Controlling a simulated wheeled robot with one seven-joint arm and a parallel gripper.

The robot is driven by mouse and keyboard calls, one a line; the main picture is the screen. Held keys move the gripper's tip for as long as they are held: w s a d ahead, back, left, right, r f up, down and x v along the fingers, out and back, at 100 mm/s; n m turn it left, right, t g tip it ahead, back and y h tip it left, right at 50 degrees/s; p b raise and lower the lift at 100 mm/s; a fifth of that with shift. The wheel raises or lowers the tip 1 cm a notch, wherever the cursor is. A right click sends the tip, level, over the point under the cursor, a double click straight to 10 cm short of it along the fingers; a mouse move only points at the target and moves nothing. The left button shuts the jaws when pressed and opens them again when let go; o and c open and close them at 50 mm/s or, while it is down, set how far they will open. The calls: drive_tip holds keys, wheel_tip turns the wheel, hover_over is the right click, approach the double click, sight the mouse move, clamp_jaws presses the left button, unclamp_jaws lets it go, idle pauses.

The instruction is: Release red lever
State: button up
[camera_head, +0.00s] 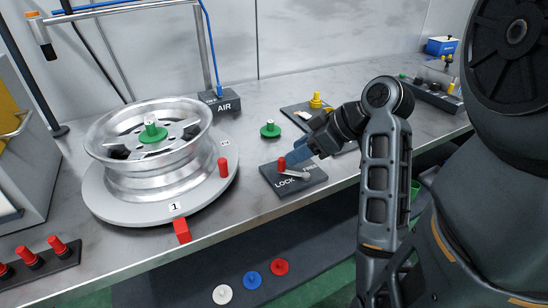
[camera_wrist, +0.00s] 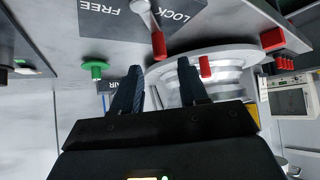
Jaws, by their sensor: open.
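The red lever is a metal arm (camera_head: 292,174) with an upright red knob (camera_head: 282,162), mounted on a dark plate (camera_head: 313,183) marked LOCK and FREE. The knob is at the LOCK side of the plate. In the wrist view, the red knob (camera_wrist: 158,43) shows just beyond my fingertips, roughly in line with the gap between them. My gripper (camera_head: 296,154) is open, right beside the knob in the head view. The gap between the fingers (camera_wrist: 160,66) looks empty. I cannot tell whether a finger touches the knob.
A silver wheel (camera_head: 150,160) sits on a round grey stand left of the plate, with a red pin (camera_head: 223,167) at its edge. A green knob (camera_head: 270,129) and an AIR box (camera_head: 221,100) stand behind. Bare bench lies between stand and plate.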

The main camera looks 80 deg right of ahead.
sight(282, 159)
drive_tip(key=x, duration=0.6)
drive_tip(key=shift+f, duration=0.15)
clamp_jaws()
